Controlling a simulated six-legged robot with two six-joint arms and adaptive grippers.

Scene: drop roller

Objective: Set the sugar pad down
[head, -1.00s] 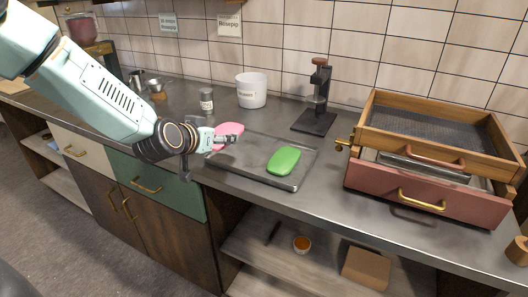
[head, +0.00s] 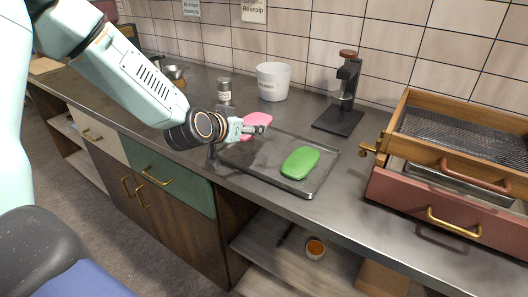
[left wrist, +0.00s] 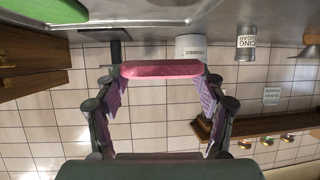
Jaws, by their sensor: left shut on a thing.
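A pink pad (head: 258,119) is held in my left gripper (head: 256,130), which is shut on it at the far left part of the dark tray (head: 320,180). In the left wrist view the pink pad (left wrist: 162,69) lies level across the two fingertips (left wrist: 160,80), seen edge-on. I cannot tell how much gap there is below it. No label shows on it. A green pad (head: 300,163) lies on the right part of the tray; its edge also shows in the left wrist view (left wrist: 40,10). My right gripper is not in view.
A white tub (head: 273,82) and a labelled jar (head: 224,92) stand behind the tray. A dark press (head: 344,95) stands behind it to the right. A wooden-framed drawer unit (head: 450,160) bounds the right. The tray's middle is bare.

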